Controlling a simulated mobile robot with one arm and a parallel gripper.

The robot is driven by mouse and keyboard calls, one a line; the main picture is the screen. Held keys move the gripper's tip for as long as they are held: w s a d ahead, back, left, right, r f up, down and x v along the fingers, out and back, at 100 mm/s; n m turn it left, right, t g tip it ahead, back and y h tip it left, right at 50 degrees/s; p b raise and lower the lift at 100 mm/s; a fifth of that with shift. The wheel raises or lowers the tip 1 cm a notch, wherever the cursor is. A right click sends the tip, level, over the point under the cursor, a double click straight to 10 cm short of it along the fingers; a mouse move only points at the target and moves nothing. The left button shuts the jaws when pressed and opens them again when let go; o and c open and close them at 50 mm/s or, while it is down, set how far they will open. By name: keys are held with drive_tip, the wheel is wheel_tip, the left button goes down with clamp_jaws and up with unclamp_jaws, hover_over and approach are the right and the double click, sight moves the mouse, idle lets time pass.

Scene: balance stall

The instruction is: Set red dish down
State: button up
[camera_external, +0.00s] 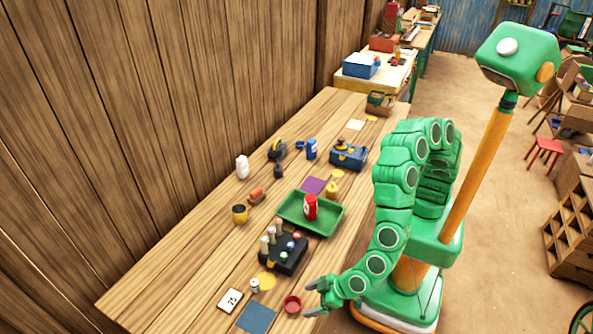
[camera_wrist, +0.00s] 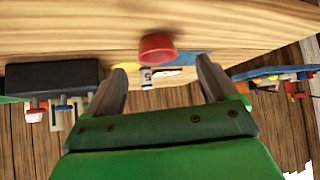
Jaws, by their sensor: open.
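The small round red dish (camera_external: 292,304) sits upright on the wooden table near its front edge. My gripper (camera_external: 308,299) is open and empty just to the right of the dish, low over the table edge. In the wrist view, which looks upside down, the red dish (camera_wrist: 157,48) lies ahead of the gap between my two spread fingers (camera_wrist: 162,68). No finger appears to touch it. A blue square mat (camera_external: 257,318) lies flat to the left of the dish, and the dish is off it.
A numbered white card (camera_external: 230,300), a small metal weight (camera_external: 255,286) and a yellow disc (camera_external: 267,280) lie nearby. A black block with pegs (camera_external: 283,254) stands behind the dish. A green tray (camera_external: 330,227) holds a red bottle (camera_external: 310,207). The table's left front is clear.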

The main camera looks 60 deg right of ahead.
sight(286, 305)
drive_tip(key=shift+w+x, duration=0.25)
drive_tip(key=shift+x, duration=3.1)
drive_tip(key=shift+d+r, duration=0.15)
drive_tip(key=shift+r, duration=0.05)
drive_tip(key=c, duration=1.1)
drive_tip(key=shift+r, duration=0.55)
drive_tip(key=shift+c, duration=0.2)
wheel_tip(286, 305, up, 2)
drive_tip(key=shift+r, duration=0.15)
drive_tip(key=s+d+r, duration=0.7)
drive_tip(key=d+r, duration=0.2)
drive_tip(key=d, duration=0.3)
drive_tip(key=shift+r, duration=0.3)
